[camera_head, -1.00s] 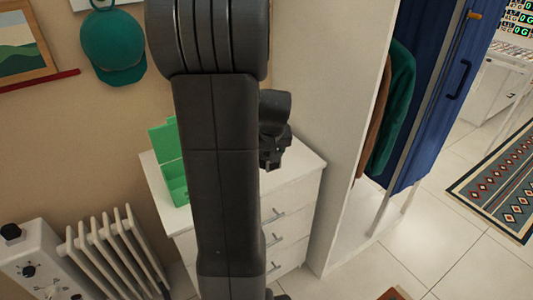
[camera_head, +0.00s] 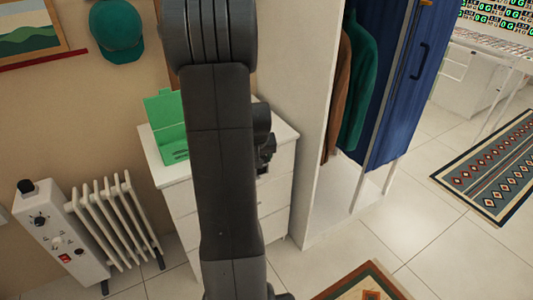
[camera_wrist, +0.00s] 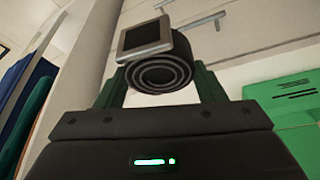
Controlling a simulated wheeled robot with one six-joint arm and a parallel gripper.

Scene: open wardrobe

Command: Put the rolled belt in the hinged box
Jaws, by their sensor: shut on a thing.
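The rolled belt (camera_wrist: 158,72) is a dark coil with a square silver buckle. My gripper (camera_wrist: 156,85) is shut on it, with a green finger on each side of the coil in the wrist view. In the head view my gripper (camera_head: 266,160) is mostly hidden behind my arm, and the belt cannot be made out. The hinged box (camera_head: 168,125) is green, with its lid raised, on top of the white dresser to the left of my arm. Its green surface also shows at the right of the wrist view (camera_wrist: 285,97).
The white dresser (camera_head: 276,190) has drawers with handles. A white radiator (camera_head: 115,225) stands at the left. The open wardrobe (camera_head: 312,200) with hanging clothes and a blue door (camera_head: 395,100) is at the right. A patterned rug (camera_head: 492,170) lies on the tiled floor.

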